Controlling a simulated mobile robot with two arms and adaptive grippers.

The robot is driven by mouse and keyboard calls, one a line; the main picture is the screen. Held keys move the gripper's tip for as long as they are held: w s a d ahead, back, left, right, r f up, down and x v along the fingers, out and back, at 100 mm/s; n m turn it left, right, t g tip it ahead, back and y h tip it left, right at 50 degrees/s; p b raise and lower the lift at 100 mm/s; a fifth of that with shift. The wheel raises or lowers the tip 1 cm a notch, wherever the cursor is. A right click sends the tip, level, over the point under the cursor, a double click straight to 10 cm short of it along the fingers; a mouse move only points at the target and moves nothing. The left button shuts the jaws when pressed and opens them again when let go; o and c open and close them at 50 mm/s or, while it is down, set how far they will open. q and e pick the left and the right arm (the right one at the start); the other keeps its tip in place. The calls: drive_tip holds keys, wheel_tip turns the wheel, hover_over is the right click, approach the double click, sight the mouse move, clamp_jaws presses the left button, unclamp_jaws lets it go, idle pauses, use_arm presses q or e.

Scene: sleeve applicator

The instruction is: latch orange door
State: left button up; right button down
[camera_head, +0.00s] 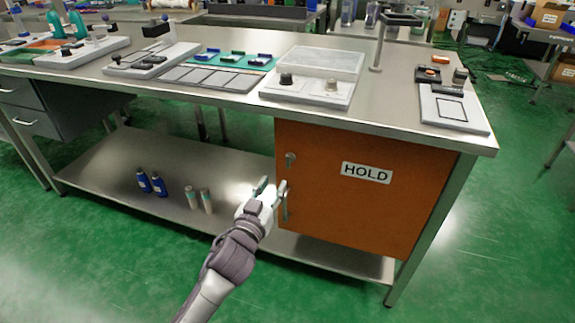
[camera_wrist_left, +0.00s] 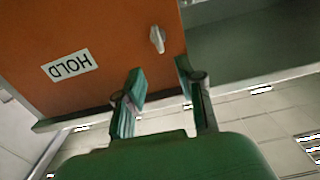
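The orange door (camera_head: 345,205) with a HOLD label (camera_head: 367,172) fronts the cabinet under the right part of the bench. It looks shut or nearly so; a small gap cannot be ruled out. A metal turn latch (camera_head: 290,158) sits at its upper left edge and shows in the left wrist view (camera_wrist_left: 157,39). My left gripper (camera_head: 270,190) is in front of the door's left edge, below the latch. In the left wrist view its green-padded fingers (camera_wrist_left: 160,85) are apart with nothing seen between them. My right gripper is out of view.
The lower shelf (camera_head: 120,200) left of the cabinet holds blue bottles (camera_head: 151,183) and pale bottles (camera_head: 200,200). The bench top (camera_head: 395,100) above carries several trays and fixtures. The green floor in front is clear.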

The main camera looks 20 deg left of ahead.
sight(287, 160)
use_arm(q)
drive_tip(key=w+b, duration=0.1)
drive_tip(key=w, duration=1)
drive_tip(key=shift+d+f, duration=0.1)
drive_tip(key=shift+d, duration=0.05)
clamp_jaws()
